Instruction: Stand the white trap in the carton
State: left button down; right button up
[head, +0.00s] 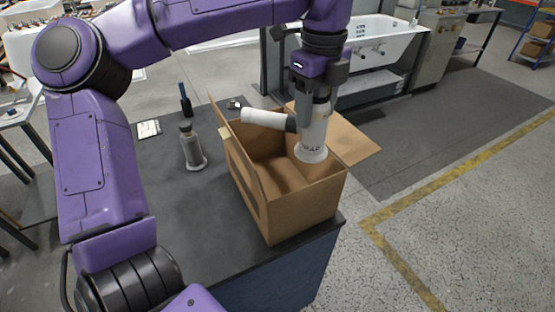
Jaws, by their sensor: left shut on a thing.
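The white trap (314,136) hangs upright from my left gripper (314,95), which is shut on its upper part and points down. The trap's side pipe (266,119) sticks out to the left over the carton's far side. Its round bottom flange shows within the outline of the carton's opening; I cannot tell how deep it is. The open brown carton (295,210) stands on the dark table near its right corner, flaps spread. The carton's floor is partly hidden. My right gripper is not in view.
A grey bottle-shaped fitting (191,150) stands on the dark table (185,215) left of the carton. A carton flap (350,140) sticks out to the right. A white bathtub (380,48) stands behind.

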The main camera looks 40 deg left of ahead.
pick_arm(q)
notch_tip(320, 180, down, 18)
jog(key=p, duration=0.1)
jog(key=shift+w+f+p, duration=0.25)
jog(key=shift+p, duration=0.05)
jog(key=shift+f, duration=0.1)
jog(key=shift+f+b, duration=0.55)
jog(key=shift+c, duration=2)
grip_release()
jog(key=shift+r, duration=0.2)
